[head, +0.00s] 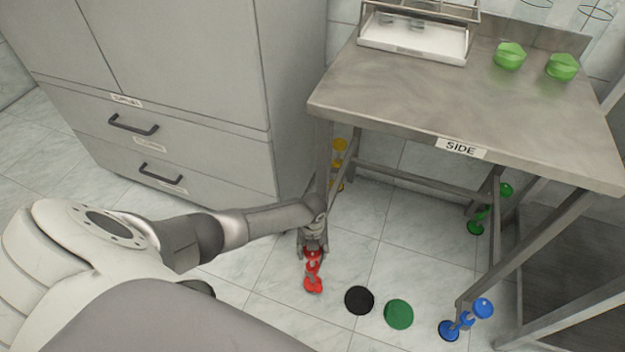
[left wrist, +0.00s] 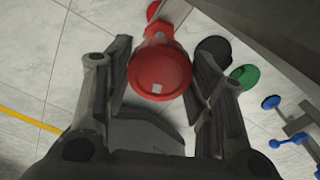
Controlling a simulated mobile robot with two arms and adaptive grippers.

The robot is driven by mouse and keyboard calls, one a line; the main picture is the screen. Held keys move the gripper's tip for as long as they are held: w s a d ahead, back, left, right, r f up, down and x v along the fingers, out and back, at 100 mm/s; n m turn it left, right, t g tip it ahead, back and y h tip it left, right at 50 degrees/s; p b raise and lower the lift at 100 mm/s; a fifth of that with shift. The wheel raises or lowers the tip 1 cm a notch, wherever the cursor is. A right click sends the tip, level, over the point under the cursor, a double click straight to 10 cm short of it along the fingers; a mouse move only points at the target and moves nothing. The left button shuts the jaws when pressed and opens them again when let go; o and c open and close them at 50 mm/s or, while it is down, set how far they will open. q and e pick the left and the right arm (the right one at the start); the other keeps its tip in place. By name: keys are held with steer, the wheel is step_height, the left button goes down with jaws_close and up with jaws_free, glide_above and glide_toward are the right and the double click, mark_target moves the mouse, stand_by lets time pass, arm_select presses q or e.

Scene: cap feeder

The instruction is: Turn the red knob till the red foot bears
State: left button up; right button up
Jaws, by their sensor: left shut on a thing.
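The red knob (left wrist: 160,75) is a round red disc with a small pale square mark, seen from above between my left gripper's fingers. My left gripper (head: 313,250) is shut on it at the near left leg of the table (head: 460,100) labelled SIDE. In the left wrist view the fingers of my left gripper (left wrist: 160,92) stand on either side of the knob. The red foot (head: 313,286) is below the knob, close to the floor; I cannot tell whether it touches. My right gripper is not in view.
A blue knob (head: 483,308) and blue foot (head: 449,330) are at the near right leg. Green (head: 476,227) and yellow (head: 337,160) ones are at the far legs. A black disc (head: 359,300) and a green disc (head: 398,314) lie on the floor. A grey cabinet (head: 200,60) stands left.

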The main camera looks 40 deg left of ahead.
arm_select(q)
steer(key=shift+w+r, duration=0.15)
steer(key=shift+r, duration=0.05)
steer(key=o, duration=0.7)
steer(key=shift+o, duration=0.2)
steer(key=shift+r, duration=0.1)
step_height(320, 180, up, 12)
steer(key=shift+o, duration=0.3)
